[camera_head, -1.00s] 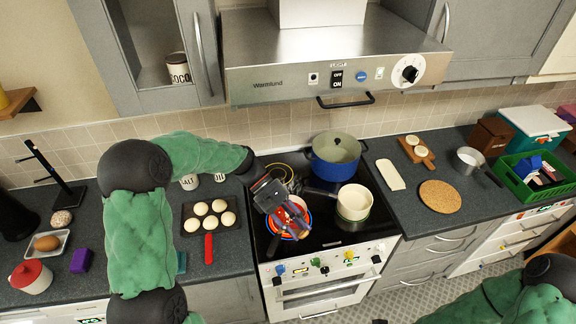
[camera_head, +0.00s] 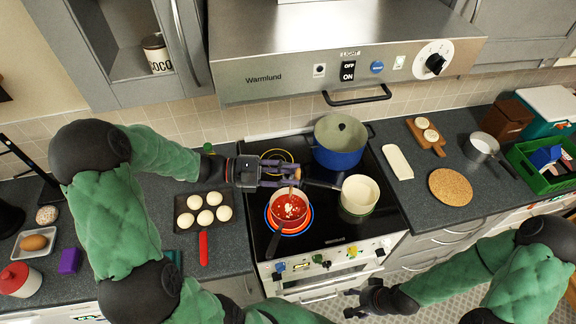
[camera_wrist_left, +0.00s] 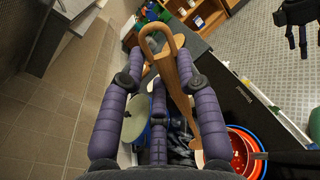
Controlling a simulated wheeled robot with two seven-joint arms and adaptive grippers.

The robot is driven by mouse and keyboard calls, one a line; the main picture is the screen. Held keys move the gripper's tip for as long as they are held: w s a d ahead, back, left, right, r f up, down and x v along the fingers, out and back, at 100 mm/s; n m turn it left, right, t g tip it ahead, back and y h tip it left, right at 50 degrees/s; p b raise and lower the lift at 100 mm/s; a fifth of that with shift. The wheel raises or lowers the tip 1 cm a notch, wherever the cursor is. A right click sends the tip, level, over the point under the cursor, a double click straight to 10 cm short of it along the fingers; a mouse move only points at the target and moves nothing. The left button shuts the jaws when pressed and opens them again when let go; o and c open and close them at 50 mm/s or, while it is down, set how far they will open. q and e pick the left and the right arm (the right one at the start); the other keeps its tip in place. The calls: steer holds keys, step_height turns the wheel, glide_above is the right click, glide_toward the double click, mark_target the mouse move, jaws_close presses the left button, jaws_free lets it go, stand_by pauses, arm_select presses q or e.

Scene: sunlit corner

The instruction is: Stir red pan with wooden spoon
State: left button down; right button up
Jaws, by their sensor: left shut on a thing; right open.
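The red pan (camera_head: 290,207) stands on the front left burner of the black hob, with red sauce and pale bits inside. Its dark handle points to the front left. My left gripper (camera_head: 297,173) is above the pan's back edge, shut on the wooden spoon (camera_head: 291,189). The spoon slants down to the pan; its lower end is hard to make out against the sauce. In the left wrist view the spoon's looped handle (camera_wrist_left: 179,70) passes between the fingers, and the pan (camera_wrist_left: 243,150) shows at lower right. My right gripper (camera_head: 366,300) is open and empty before the oven front.
A blue pot (camera_head: 339,142) stands at the back of the hob and a cream pot (camera_head: 359,195) to the right of the pan. A tray with several pale buns (camera_head: 204,211) lies left of the hob. The range hood (camera_head: 345,60) hangs above.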

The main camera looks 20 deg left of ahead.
arm_select(q)
step_height(320, 180, down, 12)
steer(key=b, duration=0.8)
steer(key=shift+w+a+b, duration=0.2)
steer(key=shift+w+b, duration=0.15)
stand_by(0.5)
steer(key=shift+w+a+f, duration=0.1)
stand_by(0.3)
